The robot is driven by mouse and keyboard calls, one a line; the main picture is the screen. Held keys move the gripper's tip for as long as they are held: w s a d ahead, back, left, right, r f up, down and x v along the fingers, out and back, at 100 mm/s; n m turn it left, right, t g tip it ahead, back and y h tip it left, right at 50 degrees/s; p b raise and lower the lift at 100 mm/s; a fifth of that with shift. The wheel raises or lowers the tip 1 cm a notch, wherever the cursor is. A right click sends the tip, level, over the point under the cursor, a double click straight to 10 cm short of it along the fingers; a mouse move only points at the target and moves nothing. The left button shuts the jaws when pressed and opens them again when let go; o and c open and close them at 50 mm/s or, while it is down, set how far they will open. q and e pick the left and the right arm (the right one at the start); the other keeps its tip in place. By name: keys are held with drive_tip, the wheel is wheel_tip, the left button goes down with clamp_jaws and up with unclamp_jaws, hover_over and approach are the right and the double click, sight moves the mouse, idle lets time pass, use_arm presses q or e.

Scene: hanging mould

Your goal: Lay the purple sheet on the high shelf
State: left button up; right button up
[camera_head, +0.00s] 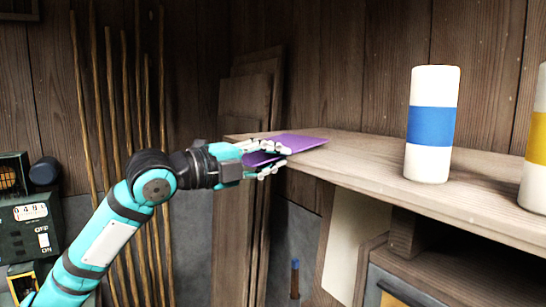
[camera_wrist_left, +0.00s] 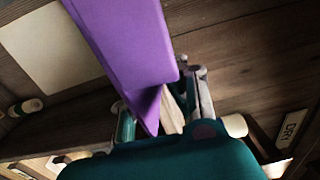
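The purple sheet (camera_head: 302,141) lies at the left end of the high shelf (camera_head: 355,152), with its broad part over the shelf top. Its near part, with a bent-down flap, reaches out between the fingers of my left gripper (camera_head: 266,158). The fingers are spread, one above and one below this part. In the left wrist view the purple sheet (camera_wrist_left: 125,35) runs up and away, and a gap shows between its flap and one finger of the left gripper (camera_wrist_left: 165,110). Whether the sheet lies fully flat is hard to tell. My right gripper is out of view.
A white cylinder with a blue band (camera_head: 432,125) stands on the shelf, and one with a yellow band (camera_head: 537,150) stands at the right edge. Thin poles (camera_head: 125,120) and boards (camera_head: 250,110) lean against the wooden wall. The shelf between sheet and blue-banded cylinder is clear.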

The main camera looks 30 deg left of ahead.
use_arm(q)
drive_tip(key=o, duration=0.4)
drive_tip(key=shift+s+r, duration=0.1)
drive_tip(key=shift+r, duration=0.1)
